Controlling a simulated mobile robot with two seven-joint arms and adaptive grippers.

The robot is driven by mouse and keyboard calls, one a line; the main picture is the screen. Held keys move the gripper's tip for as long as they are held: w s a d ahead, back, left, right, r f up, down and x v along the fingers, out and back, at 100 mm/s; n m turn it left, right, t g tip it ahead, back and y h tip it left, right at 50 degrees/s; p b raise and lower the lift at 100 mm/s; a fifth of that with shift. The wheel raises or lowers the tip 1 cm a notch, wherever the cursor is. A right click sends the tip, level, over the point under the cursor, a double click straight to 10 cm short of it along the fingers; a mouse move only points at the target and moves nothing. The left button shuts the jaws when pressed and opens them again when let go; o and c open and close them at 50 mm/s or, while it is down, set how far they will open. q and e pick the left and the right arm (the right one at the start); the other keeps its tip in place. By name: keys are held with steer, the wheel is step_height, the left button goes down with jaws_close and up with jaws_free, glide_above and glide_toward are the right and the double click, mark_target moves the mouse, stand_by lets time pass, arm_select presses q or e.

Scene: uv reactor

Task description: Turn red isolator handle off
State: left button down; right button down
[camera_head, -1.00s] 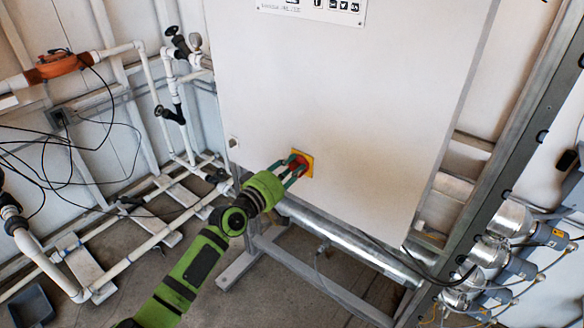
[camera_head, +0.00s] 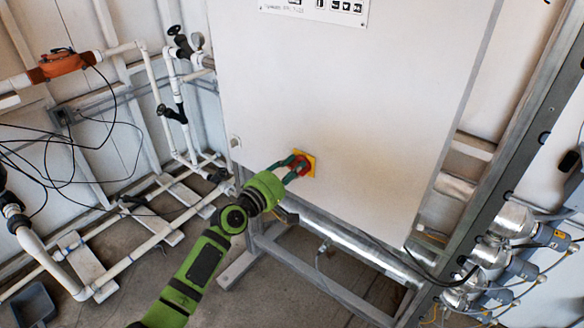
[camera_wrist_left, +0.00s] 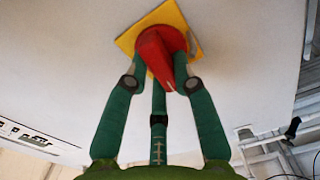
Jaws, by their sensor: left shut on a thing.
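The red isolator handle (camera_wrist_left: 158,55) sits on a yellow square plate (camera_wrist_left: 128,40) on the front of a white cabinet (camera_head: 350,100). In the head view the yellow plate (camera_head: 312,165) shows near the cabinet's lower left, with the red handle (camera_head: 303,165) mostly behind the fingers. My left gripper (camera_head: 293,165) reaches it from the lower left, on a green arm. In the left wrist view the green fingers (camera_wrist_left: 160,85) are closed around the handle, one on each side and one below. The handle's pointed end faces the camera. My right gripper is not in view.
White pipes (camera_head: 150,235) with valves run along the left wall and floor. A metal pipe (camera_head: 350,245) and stand frame lie under the cabinet. Several silver lamp-like fittings (camera_head: 487,253) stand at the right. Black cables (camera_head: 60,160) hang at the left.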

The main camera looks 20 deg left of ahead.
arm_select(q)
steer(key=c, duration=1)
jaws_free()
steer(key=v, duration=1.2)
